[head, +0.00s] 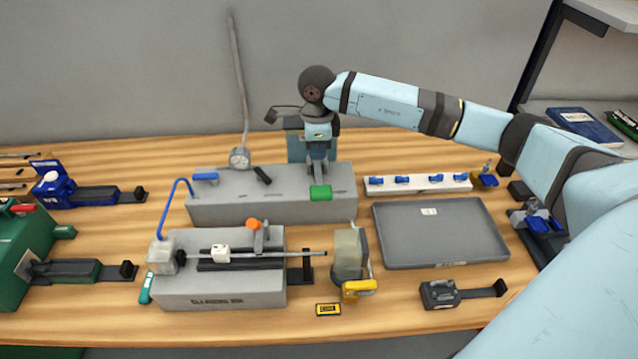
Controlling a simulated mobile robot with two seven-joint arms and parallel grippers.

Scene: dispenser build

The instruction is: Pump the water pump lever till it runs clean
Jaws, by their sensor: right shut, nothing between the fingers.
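A grey block unit (230,208) sits at the back middle of the table. A long thin grey rod (239,85) rises from a round grey joint (239,158) on it, leaning slightly left. A green grip (320,192) is at the front right of this block. My right gripper (319,176) points down just above or behind the green grip, its fingers shut with nothing between them. I cannot tell whether it touches the grip. A blue-grey box (296,147) behind it is partly hidden. Which part is the pump lever is unclear, and no water is visible. My left gripper is out of view.
A front grey unit (215,290) carries a rod and a curved blue tube (178,190). A clear container (347,253) with a yellow part stands beside it. A grey tray (440,232) lies empty but for a small label. Blue and green devices stand left.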

